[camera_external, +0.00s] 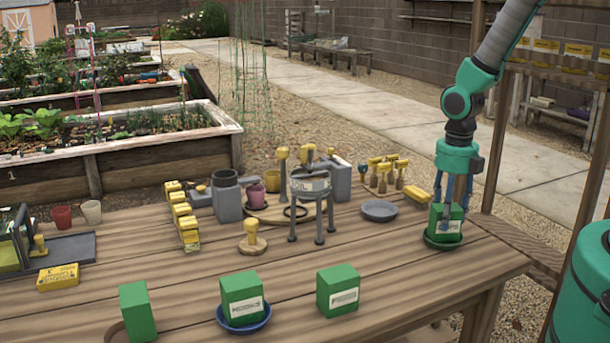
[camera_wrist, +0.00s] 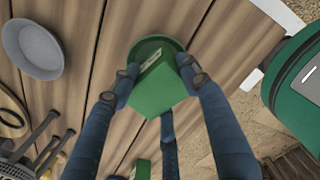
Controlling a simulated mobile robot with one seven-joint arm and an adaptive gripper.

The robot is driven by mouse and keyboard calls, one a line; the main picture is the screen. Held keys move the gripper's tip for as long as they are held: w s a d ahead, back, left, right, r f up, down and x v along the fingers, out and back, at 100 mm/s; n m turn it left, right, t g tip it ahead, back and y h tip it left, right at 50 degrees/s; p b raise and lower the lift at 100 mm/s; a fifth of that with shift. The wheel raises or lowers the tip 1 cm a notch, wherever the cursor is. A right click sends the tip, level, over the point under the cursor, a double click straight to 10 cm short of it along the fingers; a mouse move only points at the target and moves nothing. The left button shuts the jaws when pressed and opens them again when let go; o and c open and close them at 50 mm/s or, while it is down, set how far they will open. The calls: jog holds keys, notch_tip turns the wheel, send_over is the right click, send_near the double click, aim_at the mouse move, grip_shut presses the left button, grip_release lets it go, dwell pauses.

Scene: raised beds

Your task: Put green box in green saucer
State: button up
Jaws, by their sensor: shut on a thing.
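A green box (camera_external: 446,228) with a white label stands at the right end of the table, in or just over a dark green saucer (camera_external: 430,243). My gripper (camera_external: 451,195) reaches down from above and is shut on this box. In the wrist view my gripper's blue fingers (camera_wrist: 163,80) close around the green box (camera_wrist: 155,92), with the green saucer's rim (camera_wrist: 152,43) showing behind it. The box looks slightly tilted there. I cannot tell whether its base touches the saucer, as the contact is hidden.
Other green boxes stand at the front: one alone (camera_external: 137,310), one (camera_external: 242,296) in a blue saucer (camera_external: 245,326), one (camera_external: 338,290) to its right. A grey saucer (camera_external: 380,211) and a tripod pot (camera_external: 311,184) stand behind. The table's right edge is close to the green saucer.

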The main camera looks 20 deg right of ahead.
jog(key=shift+f, duration=0.25)
jog(key=o, duration=1.2)
jog(key=shift+r, duration=0.15)
notch_tip(320, 180, up, 12)
jog(key=p, duration=0.2)
jog(key=shift+r+p, duration=0.15)
jog(key=shift+p, duration=0.2)
